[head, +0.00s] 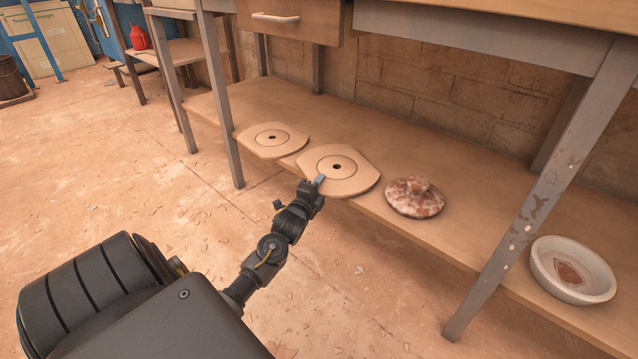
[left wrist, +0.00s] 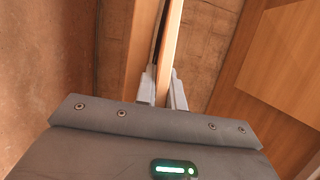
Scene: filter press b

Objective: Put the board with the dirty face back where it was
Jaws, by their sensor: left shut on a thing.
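The left board (head: 258,141) lies flat. The right board (head: 350,182) is at the shelf's front edge, with its near part over the edge. My left gripper (head: 318,181) is shut on this board's near left edge. In the left wrist view the held board (left wrist: 171,45) is seen edge-on between the fingers (left wrist: 163,90). The upward faces show no clear dirt; the undersides are hidden. My right gripper is out of view.
A mottled red-and-white round lid (head: 414,197) lies right of the held board. A white dish (head: 572,270) with a brown patch stands beyond the metal table leg (head: 530,195). Another leg (head: 218,95) stands by the left board. The shelf behind the boards is clear.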

